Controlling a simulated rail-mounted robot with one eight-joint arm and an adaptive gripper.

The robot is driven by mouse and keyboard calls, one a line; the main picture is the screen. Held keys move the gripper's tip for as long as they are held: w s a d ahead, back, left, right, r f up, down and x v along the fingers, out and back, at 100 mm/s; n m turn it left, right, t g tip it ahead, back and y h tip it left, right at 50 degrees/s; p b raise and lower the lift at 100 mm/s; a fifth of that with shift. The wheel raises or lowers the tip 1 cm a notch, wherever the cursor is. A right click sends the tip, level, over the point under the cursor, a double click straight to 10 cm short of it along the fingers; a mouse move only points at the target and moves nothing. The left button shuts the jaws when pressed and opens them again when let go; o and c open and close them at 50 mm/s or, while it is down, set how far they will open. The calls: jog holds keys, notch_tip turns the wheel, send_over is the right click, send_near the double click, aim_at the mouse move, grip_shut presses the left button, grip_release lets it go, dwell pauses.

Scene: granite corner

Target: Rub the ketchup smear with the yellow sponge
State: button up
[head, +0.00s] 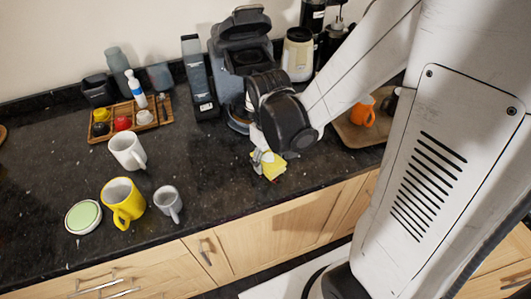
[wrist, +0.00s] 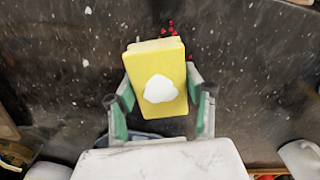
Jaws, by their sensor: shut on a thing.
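The yellow sponge (wrist: 155,63) is held between the two fingers of my gripper (wrist: 161,92) in the wrist view. A white blob sits on the sponge's face. In the head view the sponge (head: 272,168) shows under my gripper (head: 264,158), just over or on the dark counter near its front edge; I cannot tell whether it touches. The ketchup smear (wrist: 170,29) shows as small red spots on the counter just beyond the sponge's far end, perhaps partly covered by it. In the head view I cannot make out the smear.
A white mug (head: 127,150), a yellow mug (head: 122,201), a grey mug (head: 168,201) and a green-topped round dish (head: 83,217) stand to the left. A coffee machine (head: 241,60) is behind my gripper. An orange mug (head: 362,112) stands on a tray at right. Counter between grey mug and sponge is clear.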

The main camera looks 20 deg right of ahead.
aim_at(267, 154)
jog(key=shift+w+f, duration=0.15)
jog(key=shift+w, duration=0.65)
jog(key=shift+w+r, duration=0.1)
jog(key=shift+r, duration=0.25)
jog(key=r+p, duration=0.1)
jog(key=r, duration=0.2)
jog(key=shift+s+r+p, duration=0.1)
jog(key=shift+s+p, duration=0.1)
jog(key=shift+p, duration=0.1)
jog(key=shift+w+r+p, duration=0.15)
jog(key=shift+r+p, duration=0.4)
jog(key=shift+r, duration=0.15)
jog(key=shift+r+p, duration=1.15)
jog(key=shift+r, duration=0.6)
jog(key=shift+f, duration=0.15)
